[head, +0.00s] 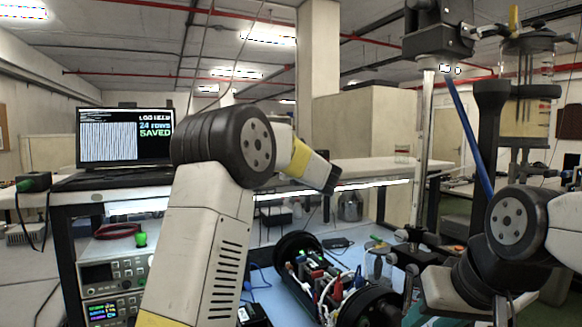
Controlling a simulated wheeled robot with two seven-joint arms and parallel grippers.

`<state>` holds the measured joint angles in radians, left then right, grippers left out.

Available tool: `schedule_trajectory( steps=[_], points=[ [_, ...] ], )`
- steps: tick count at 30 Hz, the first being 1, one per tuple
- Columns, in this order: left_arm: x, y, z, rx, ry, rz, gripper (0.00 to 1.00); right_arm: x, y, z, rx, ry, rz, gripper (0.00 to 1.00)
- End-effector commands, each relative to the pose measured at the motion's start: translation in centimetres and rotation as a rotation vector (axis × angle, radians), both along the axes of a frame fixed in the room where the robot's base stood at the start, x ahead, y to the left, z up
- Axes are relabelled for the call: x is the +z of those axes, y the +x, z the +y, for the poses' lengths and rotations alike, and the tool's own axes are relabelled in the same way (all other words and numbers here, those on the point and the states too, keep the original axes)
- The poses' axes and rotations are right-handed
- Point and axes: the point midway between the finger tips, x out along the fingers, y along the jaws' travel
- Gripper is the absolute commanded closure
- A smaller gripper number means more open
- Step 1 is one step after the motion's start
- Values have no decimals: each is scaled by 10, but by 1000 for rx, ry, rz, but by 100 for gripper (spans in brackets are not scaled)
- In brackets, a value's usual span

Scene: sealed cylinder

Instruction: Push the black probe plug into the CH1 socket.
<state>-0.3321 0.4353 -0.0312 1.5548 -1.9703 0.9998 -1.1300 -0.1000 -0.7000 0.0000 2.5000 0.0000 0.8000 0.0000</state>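I cannot make out the black probe plug or a CH1 label at this size. An opened cylinder (335,284) with black end rings, circuit boards and coloured wires lies on the blue mat (270,292). An instrument stack (112,283) with lit green readouts stands on the left; its sockets are too small to read. My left arm rises in front of the stack and bends right; its dark end (322,176) is above and behind the cylinder, with no fingers distinguishable. My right arm is bent at the right edge, and its gripper does not show clearly.
A laptop (124,137) showing "24 rows saved" sits on the bench at left. A green knob-like item (141,239) and a red cable (118,231) are on the rack. A metal stand (424,150) and a clear vessel (527,90) rise at right. A blue rod (468,137) slants there.

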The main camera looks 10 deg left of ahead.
Motion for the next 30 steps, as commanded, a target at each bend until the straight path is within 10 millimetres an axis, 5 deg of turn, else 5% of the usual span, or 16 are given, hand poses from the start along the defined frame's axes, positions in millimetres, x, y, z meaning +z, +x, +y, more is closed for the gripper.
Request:
schedule_trajectory(
  steps=[27,30],
  points=[
    [0,0,0,0,-1,-1,56,0,0,0,0,0,0,64],
    [0,0,0,1,0,0,74,0,0,0,0,0,0,64]
  ],
)
